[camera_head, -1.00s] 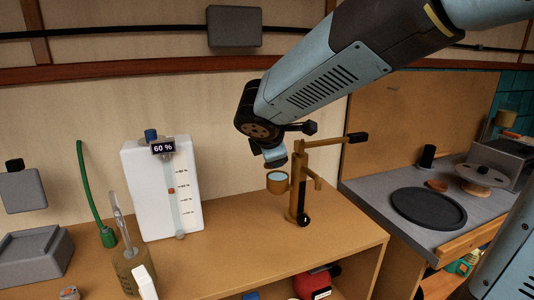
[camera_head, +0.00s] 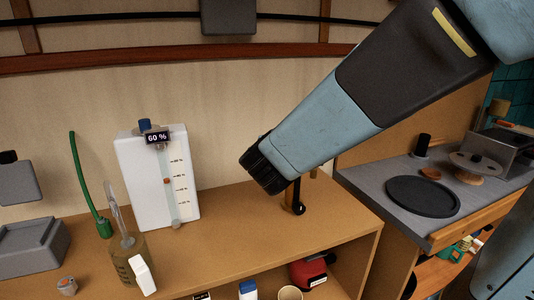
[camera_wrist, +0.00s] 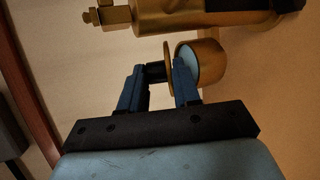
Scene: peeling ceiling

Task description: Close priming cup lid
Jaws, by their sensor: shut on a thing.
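The brass pump (camera_head: 289,195) stands on the wooden bench, mostly hidden behind my arm in the head view. The wrist view shows the priming cup (camera_wrist: 211,60), brass with a pale blue inside, beside the pump body (camera_wrist: 190,14). The cup's lid (camera_wrist: 168,62) appears as a thin brass disc, nearly edge-on at the cup's mouth, which is still partly visible. My gripper (camera_wrist: 160,78) has its fingers on either side of the lid's dark knob (camera_wrist: 155,72) and is shut on the lid. The head view hides the cup, lid and fingertips.
A white tank (camera_head: 150,190) marked 60 % stands left on the bench. A green hose (camera_head: 85,180) and a brown bottle (camera_head: 130,265) are farther left. A grey counter with a black round plate (camera_head: 423,196) is at right.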

